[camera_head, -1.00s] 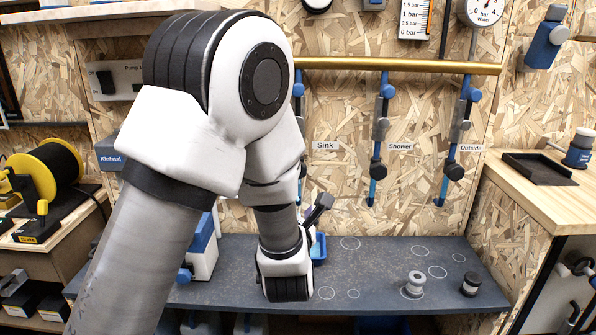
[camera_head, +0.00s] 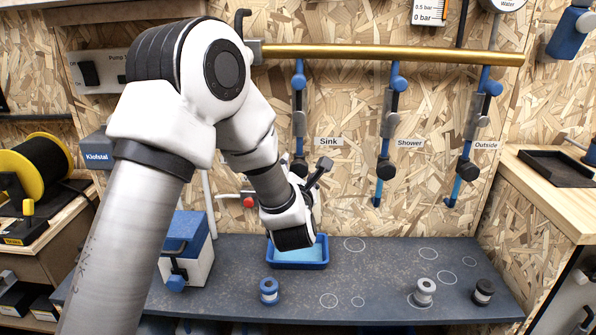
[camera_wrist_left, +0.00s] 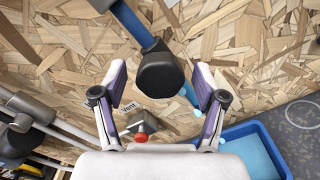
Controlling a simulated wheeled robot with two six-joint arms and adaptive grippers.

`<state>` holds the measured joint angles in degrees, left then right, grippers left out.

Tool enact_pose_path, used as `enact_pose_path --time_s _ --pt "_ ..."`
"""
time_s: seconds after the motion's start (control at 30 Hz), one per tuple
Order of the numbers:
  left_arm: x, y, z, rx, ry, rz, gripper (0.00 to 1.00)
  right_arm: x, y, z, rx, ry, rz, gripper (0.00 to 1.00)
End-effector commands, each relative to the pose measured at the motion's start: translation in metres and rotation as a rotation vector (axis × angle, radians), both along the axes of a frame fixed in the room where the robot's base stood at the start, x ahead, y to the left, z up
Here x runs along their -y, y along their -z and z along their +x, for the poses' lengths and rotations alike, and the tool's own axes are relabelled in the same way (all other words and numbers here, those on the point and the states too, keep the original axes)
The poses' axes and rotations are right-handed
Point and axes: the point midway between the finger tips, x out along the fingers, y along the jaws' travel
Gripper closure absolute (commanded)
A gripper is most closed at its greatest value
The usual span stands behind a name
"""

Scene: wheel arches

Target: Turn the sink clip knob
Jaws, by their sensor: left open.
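The Sink pipe (camera_head: 299,105) hangs from the brass pipe on the wall, beside its "Sink" label (camera_head: 328,142). Its black clip knob (camera_head: 300,169) is at the lower end, just above my left wrist. In the left wrist view a black knob (camera_wrist_left: 160,73) on a blue pipe faces the camera, between and beyond the two fingers. My left gripper (camera_wrist_left: 160,86) is open and empty, with a finger on either side of the knob in that view. I cannot tell how far the fingertips are from it. In the head view my wrist hides most of this gripper. My right gripper is not in view.
Similar Shower (camera_head: 386,125) and Outside (camera_head: 472,135) pipes hang to the right. Below are a blue tray (camera_head: 298,265), a blue ring-shaped part (camera_head: 269,291), a white-and-blue box (camera_head: 187,248) and two small spools on the grey shelf. A red knob (camera_wrist_left: 141,137) sits low near the wall.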

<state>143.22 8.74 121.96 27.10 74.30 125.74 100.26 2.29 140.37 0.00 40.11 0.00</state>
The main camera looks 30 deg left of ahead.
Motion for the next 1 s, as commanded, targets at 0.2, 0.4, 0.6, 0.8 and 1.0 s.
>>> enact_pose_path --time_s 0.2,0.4,0.6,0.8,1.0 --pt "0.0002 0.0001 -0.0002 0.000 0.000 0.000 0.89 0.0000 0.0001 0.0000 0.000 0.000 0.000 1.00" --pt "0.0003 0.0000 -0.0003 -0.001 0.000 0.001 0.89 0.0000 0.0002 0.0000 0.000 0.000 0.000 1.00" --pt "0.0004 0.0003 -0.0003 -0.014 0.001 0.025 0.89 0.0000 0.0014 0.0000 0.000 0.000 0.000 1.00" --pt "0.0001 0.0006 -0.0004 -0.060 0.000 0.098 0.89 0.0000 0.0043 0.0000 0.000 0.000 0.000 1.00" --pt "-0.0002 0.0000 -0.0006 -0.137 0.000 0.226 0.89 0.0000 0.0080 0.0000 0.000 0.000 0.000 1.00"
